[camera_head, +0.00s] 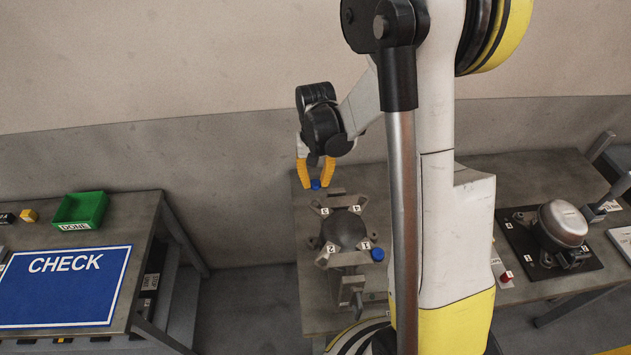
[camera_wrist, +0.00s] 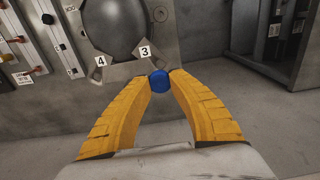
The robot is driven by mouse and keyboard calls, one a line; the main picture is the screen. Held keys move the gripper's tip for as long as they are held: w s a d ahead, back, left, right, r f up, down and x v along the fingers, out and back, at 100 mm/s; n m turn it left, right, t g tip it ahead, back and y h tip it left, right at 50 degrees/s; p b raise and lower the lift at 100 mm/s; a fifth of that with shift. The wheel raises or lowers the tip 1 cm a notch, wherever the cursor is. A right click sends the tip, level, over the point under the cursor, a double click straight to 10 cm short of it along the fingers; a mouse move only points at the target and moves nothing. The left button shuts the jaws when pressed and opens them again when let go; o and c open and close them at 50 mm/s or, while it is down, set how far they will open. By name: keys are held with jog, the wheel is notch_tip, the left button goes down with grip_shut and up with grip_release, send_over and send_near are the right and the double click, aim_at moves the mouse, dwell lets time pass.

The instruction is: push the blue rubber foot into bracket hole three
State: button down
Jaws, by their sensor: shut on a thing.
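My gripper (camera_head: 316,180) has yellow fingers and is shut on a blue rubber foot (camera_head: 316,185), held at the fingertips. In the wrist view the foot (camera_wrist: 159,80) sits between the two fingertips (camera_wrist: 160,78), just by the label 3 bracket (camera_wrist: 147,54). In the head view the foot appears just behind the bracket marked 3 (camera_head: 324,211) on the dark compressor (camera_head: 344,230). I cannot make out hole three itself, nor whether the foot touches the bracket. Another blue foot (camera_head: 378,254) is at the bracket marked 1.
Brackets 2 (camera_head: 330,248) and 4 (camera_head: 356,209) surround the compressor on the grey bench (camera_head: 314,292). A second compressor (camera_head: 563,223) stands on the right. On the left table are a blue CHECK mat (camera_head: 62,290) and a green bin (camera_head: 80,209).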

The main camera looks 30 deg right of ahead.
aim_at(315, 199)
notch_tip(315, 199, down, 6)
jog(key=b, duration=0.4)
jog(key=shift+r+b, duration=0.15)
jog(key=shift+b, duration=0.2)
jog(key=shift+b, duration=0.6)
dwell(1.3)
jog(key=shift+f+b, duration=1)
jog(key=shift+f, duration=0.1)
jog(key=c, duration=1.2)
grip_release()
jog(key=shift+r, duration=0.1)
jog(key=shift+r, duration=0.1)
notch_tip(315, 199, up, 12)
jog(key=shift+f, duration=0.1)
